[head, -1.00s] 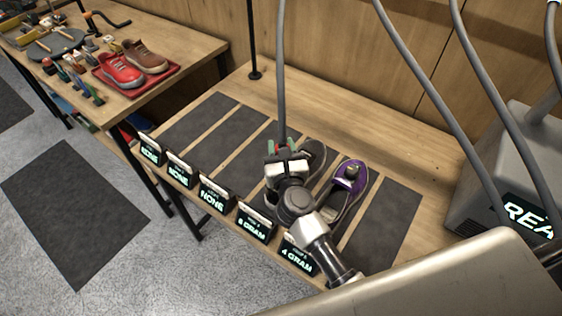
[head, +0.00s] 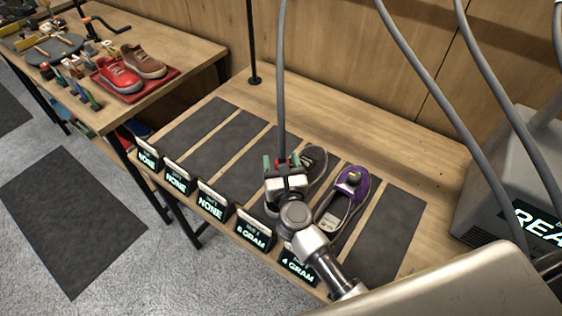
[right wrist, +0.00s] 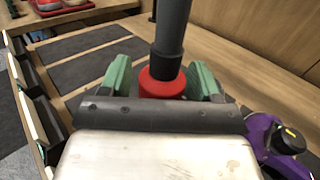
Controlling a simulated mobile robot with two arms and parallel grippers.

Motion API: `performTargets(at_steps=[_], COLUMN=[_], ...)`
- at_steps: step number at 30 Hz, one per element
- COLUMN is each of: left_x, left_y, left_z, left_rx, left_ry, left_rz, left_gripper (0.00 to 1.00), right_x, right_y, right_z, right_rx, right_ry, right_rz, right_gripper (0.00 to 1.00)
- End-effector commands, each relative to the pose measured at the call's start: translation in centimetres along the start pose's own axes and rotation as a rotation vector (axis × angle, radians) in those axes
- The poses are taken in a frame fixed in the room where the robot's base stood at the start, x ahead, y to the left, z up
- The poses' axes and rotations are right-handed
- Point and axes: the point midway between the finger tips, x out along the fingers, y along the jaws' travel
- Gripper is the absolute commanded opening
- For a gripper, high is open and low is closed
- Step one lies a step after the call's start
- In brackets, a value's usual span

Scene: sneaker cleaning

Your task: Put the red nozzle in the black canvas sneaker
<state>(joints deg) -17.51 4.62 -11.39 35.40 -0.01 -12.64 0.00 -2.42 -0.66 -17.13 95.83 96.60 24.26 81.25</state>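A grey hose rises from the nozzle. The black canvas sneaker (head: 316,158) lies on a dark mat, partly hidden behind my right gripper and wrist. The gripper is at the sneaker's left side in the head view. Whether the nozzle tip is inside the shoe opening is hidden. The sneaker is not clearly visible in the right wrist view. My left gripper is not in view.
A purple sneaker (head: 345,197) stands just right of the black one; it also shows in the right wrist view (right wrist: 280,145). Small signs (head: 212,206) line the bench's front edge. Mats at left and far right are empty. A grey machine (head: 525,180) with hoses stands at right.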

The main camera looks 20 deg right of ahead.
Motion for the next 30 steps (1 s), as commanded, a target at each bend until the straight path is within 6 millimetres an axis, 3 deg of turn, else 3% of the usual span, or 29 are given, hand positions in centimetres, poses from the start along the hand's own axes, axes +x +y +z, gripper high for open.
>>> performTargets(at_steps=[7, 21, 30], left_x=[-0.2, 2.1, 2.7], left_y=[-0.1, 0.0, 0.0], left_z=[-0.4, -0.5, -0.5], left_rx=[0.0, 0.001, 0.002], left_ry=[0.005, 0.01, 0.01], left_rz=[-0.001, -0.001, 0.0], left_gripper=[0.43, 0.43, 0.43], right_x=[-0.3, -9.4, -12.0], right_y=[0.0, 0.0, 0.0], right_z=[0.2, 0.0, 0.2], right_rx=[0.0, 0.001, -0.001], right_ry=[0.001, 0.002, 0.0], right_rz=[0.001, 0.0, 0.0], right_gripper=[0.62, 0.62, 0.62])
